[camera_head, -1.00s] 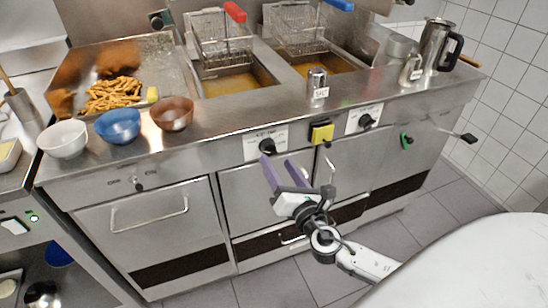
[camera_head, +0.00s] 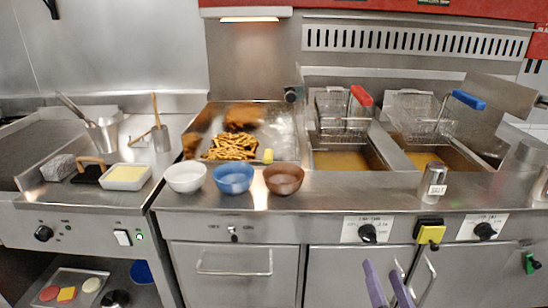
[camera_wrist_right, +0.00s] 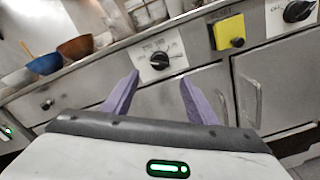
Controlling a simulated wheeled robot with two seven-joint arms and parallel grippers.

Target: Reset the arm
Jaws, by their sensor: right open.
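My right gripper (camera_head: 388,286) shows at the bottom edge of the head view, with two purple fingers pointing up in front of the fryer cabinet. In the right wrist view its fingers (camera_wrist_right: 158,95) are spread apart with nothing between them. They are in front of the cabinet doors, below a black knob (camera_wrist_right: 160,60). My left gripper is in neither view.
White (camera_head: 185,178), blue (camera_head: 233,179) and brown (camera_head: 283,180) bowls stand along the counter's front edge. Fries (camera_head: 231,147) lie in the tray behind. Two fryer baskets (camera_head: 342,115) (camera_head: 412,112) hang at the right. A salt shaker (camera_head: 433,181) stands on the counter.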

